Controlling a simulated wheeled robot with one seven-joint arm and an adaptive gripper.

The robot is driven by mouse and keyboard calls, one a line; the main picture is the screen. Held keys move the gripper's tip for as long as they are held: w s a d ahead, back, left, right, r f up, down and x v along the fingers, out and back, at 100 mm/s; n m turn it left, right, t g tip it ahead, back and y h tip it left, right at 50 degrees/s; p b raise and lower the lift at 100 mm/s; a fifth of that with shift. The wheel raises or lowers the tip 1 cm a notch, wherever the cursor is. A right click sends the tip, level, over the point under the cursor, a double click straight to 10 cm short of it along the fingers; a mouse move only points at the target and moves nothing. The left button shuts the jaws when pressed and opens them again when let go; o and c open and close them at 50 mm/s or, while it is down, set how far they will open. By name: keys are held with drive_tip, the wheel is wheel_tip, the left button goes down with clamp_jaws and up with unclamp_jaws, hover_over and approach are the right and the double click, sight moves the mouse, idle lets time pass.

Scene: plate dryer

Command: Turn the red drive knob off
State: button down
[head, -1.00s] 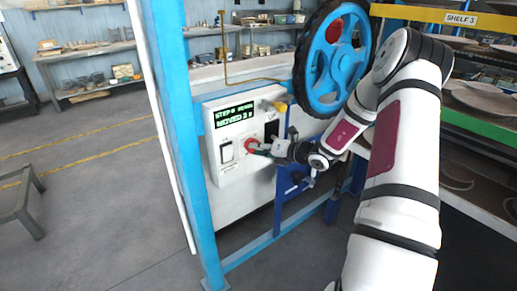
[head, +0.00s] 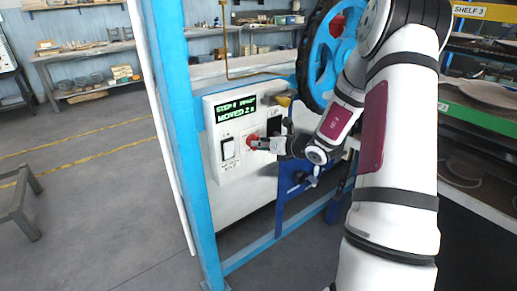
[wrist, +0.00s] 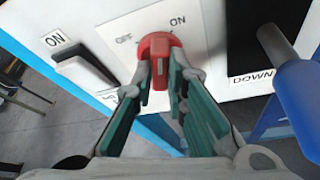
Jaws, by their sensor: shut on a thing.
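The red drive knob (wrist: 157,42) is on the white control panel (head: 211,176). In the wrist view its pointer bar lies between my two green-padded fingertips, and OFF and ON labels show to its upper left and upper right. In the head view the red knob (head: 252,141) shows just left of my fingertips. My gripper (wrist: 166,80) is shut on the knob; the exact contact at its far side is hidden. My gripper also shows in the head view (head: 262,144).
A lever with a blue grip (wrist: 302,100) stands close on the right, near a DOWN label. A green-lit display (head: 236,108) is above. A blue post (head: 178,120) and a blue handwheel (head: 336,50) flank the panel.

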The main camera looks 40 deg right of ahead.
drive_tip(key=n+h+b, duration=0.2)
drive_tip(key=b, duration=0.7)
drive_tip(key=n+h+b, duration=0.2)
drive_tip(key=n+b, duration=0.1)
drive_tip(key=b, duration=0.7)
drive_tip(key=n+h+b, duration=0.2)
drive_tip(key=n+b, duration=0.1)
drive_tip(key=b, duration=0.7)
drive_tip(key=shift+a+f+t, duration=0.25)
drive_tip(key=shift+a+t, duration=0.05)
drive_tip(key=shift+a, duration=0.05)
drive_tip(key=shift+r+n+b, duration=0.15)
drive_tip(key=shift+n+b, duration=0.45)
drive_tip(key=shift+b, duration=0.4)
drive_tip(key=c, duration=1.6)
unclamp_jaws()
drive_tip(key=v, duration=1.2)
